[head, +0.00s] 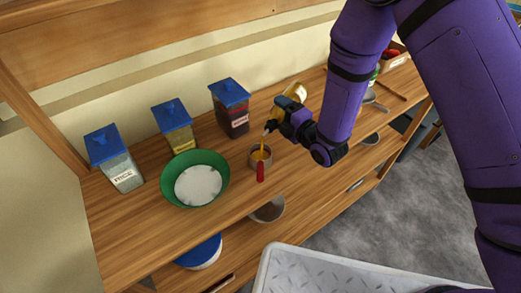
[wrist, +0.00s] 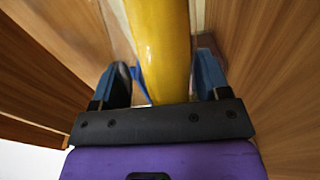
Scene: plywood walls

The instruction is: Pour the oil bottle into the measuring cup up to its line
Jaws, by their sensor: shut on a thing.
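My gripper (wrist: 164,82) is shut on the oil bottle (wrist: 160,45), which shows as a yellow shape between the two fingers in the wrist view. In the head view the bottle (head: 296,92) is tilted, with its neck down to the left, beside my gripper (head: 283,117). The measuring cup (head: 260,158) is a small metal cup with a red handle on the wooden shelf, just below and left of the bottle's neck. Yellow oil shows at the cup, and a yellow streak runs between neck and cup. The cup's line cannot be made out.
A green bowl (head: 222,186) with white contents stands left of the cup. Blue-lidded containers stand behind: one labelled rice (head: 121,172), a yellowish one (head: 177,136) and a dark red one (head: 233,118). Several items lie at the right end. A grey tray (head: 300,275) is in front.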

